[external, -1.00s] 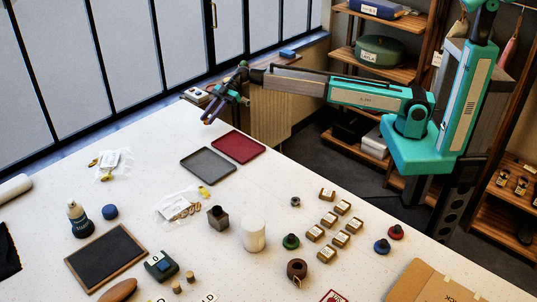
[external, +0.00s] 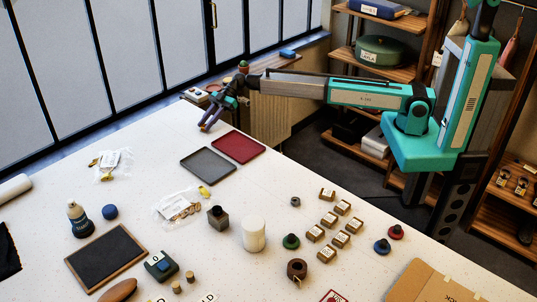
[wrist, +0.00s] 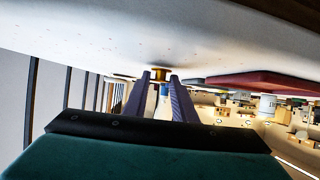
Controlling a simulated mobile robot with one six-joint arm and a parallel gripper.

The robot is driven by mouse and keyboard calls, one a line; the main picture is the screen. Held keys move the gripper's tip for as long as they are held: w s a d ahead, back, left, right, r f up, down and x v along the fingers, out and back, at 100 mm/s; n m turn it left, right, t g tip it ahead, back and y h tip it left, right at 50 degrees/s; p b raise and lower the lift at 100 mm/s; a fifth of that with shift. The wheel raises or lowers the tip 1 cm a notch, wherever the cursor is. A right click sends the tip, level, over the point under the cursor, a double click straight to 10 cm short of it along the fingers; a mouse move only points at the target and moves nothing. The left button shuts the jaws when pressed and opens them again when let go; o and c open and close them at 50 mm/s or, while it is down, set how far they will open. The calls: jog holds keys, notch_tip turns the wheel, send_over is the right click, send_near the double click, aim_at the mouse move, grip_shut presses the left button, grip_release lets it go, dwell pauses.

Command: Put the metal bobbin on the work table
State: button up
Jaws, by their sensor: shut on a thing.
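The pale table top (wrist: 130,35) is right at the bobbin in that view. I cannot tell whether they touch.
A grey tray (external: 208,166) and a red tray (external: 239,147) lie just right of my gripper. Bare table lies to its left and front. A bag (external: 112,164), a white cylinder (external: 253,233), several small boxes (external: 328,219) and spools (external: 291,241) stand farther forward.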

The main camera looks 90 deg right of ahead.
jog(key=shift+f, duration=0.2)
jog(key=shift+f+b, duration=0.2)
jog(key=shift+b, duration=0.1)
jog(key=o, duration=1)
jog(key=shift+r+p, duration=0.3)
jog(key=shift+p, duration=0.05)
jog(key=b+v, duration=0.3)
jog(key=v, duration=0.9)
jog(key=shift+f, duration=0.15)
